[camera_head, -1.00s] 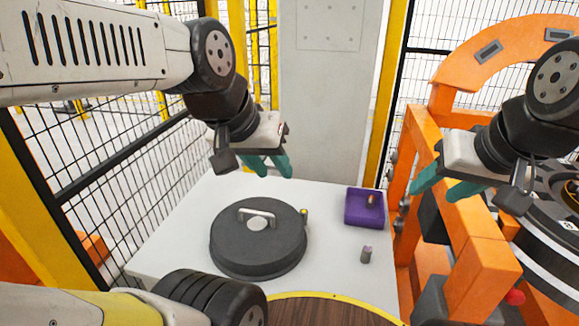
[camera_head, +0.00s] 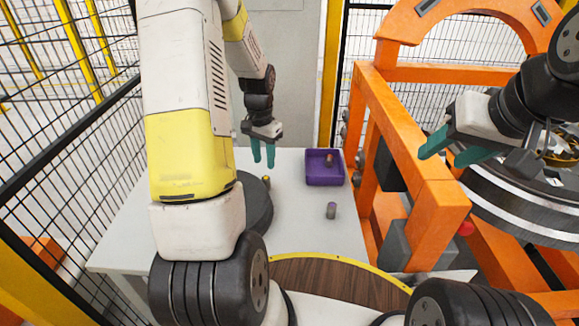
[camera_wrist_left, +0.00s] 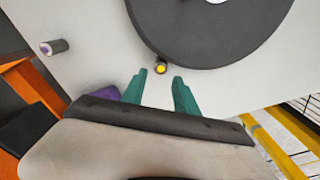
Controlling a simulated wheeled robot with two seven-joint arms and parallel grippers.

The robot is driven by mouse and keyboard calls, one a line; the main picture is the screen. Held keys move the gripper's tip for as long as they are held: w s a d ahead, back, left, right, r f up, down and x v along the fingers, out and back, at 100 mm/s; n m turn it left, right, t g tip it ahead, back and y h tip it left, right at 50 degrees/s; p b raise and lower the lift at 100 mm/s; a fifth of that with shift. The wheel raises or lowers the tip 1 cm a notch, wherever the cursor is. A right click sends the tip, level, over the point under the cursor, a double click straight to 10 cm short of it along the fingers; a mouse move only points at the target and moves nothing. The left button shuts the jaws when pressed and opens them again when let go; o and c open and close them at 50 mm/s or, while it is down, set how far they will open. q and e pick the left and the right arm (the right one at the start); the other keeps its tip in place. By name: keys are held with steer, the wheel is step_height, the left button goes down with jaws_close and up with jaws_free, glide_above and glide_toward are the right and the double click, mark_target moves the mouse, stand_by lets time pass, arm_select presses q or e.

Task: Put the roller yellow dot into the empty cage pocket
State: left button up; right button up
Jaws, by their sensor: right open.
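The roller with the yellow dot (camera_head: 266,182) stands on the white table beside the dark round lid; in the left wrist view the roller (camera_wrist_left: 160,67) shows its yellow top just ahead of my fingertips. My left gripper (camera_head: 264,163) hangs pointing down above and behind it, open and empty, its fingers apart (camera_wrist_left: 160,77). My right gripper (camera_head: 443,157) is open and empty in front of the orange frame. The bearing with its brass-coloured cage (camera_head: 562,150) is at the right edge, partly hidden by my right arm; I cannot make out the empty pocket.
A purple-dotted roller (camera_head: 331,210) stands on the table (camera_head: 298,240). A purple tray (camera_head: 311,180) holds an orange-topped roller (camera_head: 329,159). The dark lid (camera_head: 258,205) is partly hidden by my left arm. The orange frame (camera_head: 445,200) rises at right.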

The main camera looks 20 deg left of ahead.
mark_target(266, 177)
arm_select(q)
steer(key=shift+w+f, duration=0.15)
steer(key=shift+f, duration=0.45)
steer(key=shift+w+f, duration=0.15)
steer(key=shift+f, duration=0.4)
step_height(266, 177, down, 7)
steer(key=shift+w+f, duration=0.1)
steer(key=shift+f, duration=0.1)
jaws_close()
